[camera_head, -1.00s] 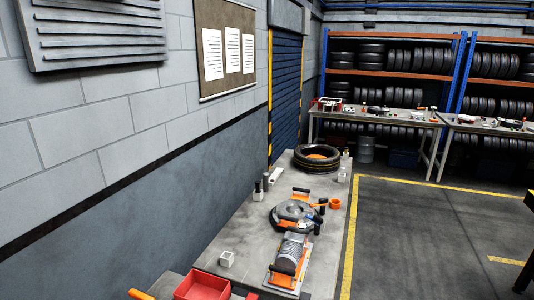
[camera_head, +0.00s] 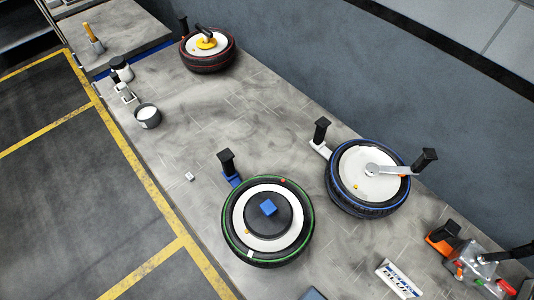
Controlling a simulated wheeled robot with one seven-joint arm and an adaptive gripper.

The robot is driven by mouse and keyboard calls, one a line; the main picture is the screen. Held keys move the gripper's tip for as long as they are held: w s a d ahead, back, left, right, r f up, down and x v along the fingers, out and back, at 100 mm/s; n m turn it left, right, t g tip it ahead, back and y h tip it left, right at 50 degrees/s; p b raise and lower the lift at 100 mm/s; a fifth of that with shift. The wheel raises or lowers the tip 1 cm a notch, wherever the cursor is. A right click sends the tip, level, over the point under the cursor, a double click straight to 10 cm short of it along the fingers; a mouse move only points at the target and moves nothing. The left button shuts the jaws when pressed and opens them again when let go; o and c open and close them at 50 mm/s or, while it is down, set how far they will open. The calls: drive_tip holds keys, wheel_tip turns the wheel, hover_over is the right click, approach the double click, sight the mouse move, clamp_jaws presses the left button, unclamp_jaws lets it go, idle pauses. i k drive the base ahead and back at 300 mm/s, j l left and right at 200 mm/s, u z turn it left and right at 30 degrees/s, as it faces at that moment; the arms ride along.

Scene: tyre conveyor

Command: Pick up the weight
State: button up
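I cannot tell for certain which thing is the weight. A small pale cube (camera_head: 189,176) lies alone on the grey worktop, left of the green-rimmed tyre. A dark round pot with a white top (camera_head: 147,116) stands farther up, near the worktop's left edge. My gripper is not in view.
The grey worktop (camera_head: 270,120) bears a green-rimmed tyre (camera_head: 239,232), a blue-rimmed tyre (camera_head: 340,195) and a red-rimmed tyre (camera_head: 222,66), with black-topped posts beside them. An orange and grey device (camera_head: 465,262) and a label plate (camera_head: 398,279) are at lower right. Yellow-lined floor (camera_head: 60,190) is clear.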

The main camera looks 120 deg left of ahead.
sight(189, 176)
drive_tip(key=u, duration=0.5)
drive_tip(key=k+u, duration=0.1)
drive_tip(key=u, duration=0.9)
drive_tip(key=j+u, duration=0.1)
drive_tip(key=u, duration=0.45)
drive_tip(key=j+u, duration=0.1)
drive_tip(key=u, duration=0.4)
drive_tip(key=j+u, duration=0.1)
drive_tip(key=u, duration=0.9)
drive_tip(key=j+u, duration=0.15)
drive_tip(key=u, duration=0.35)
drive_tip(key=k+z, duration=0.1)
drive_tip(key=z, duration=0.75)
